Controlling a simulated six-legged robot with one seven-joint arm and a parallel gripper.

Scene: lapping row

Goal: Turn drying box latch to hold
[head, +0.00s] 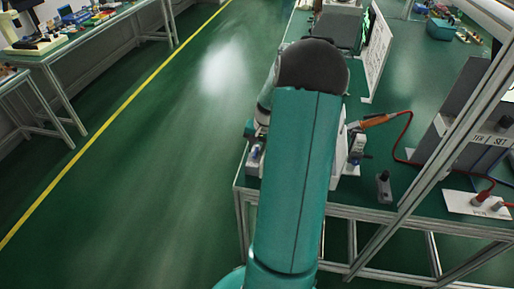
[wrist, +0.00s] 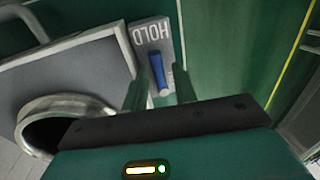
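In the wrist view a blue latch lever (wrist: 157,70) sits on a grey plate (wrist: 150,34) marked HOLD, whose letters appear upside down. My gripper (wrist: 160,76) is open, with one green finger on each side of the lever. Gaps show between the lever and both fingers; I cannot tell how deep the fingers reach. A grey panel (wrist: 70,75) with a round dark opening (wrist: 55,135) lies left of the plate. In the head view my arm hides the gripper and the latch.
The green bench (head: 410,80) extends right of my arm. It carries a cable with an orange handle (head: 374,120), a small black-knobbed block (head: 384,188) and a grey unit (head: 465,140). A slanted frame post (head: 440,155) crosses the right side. The green aisle floor (head: 150,170) is clear.

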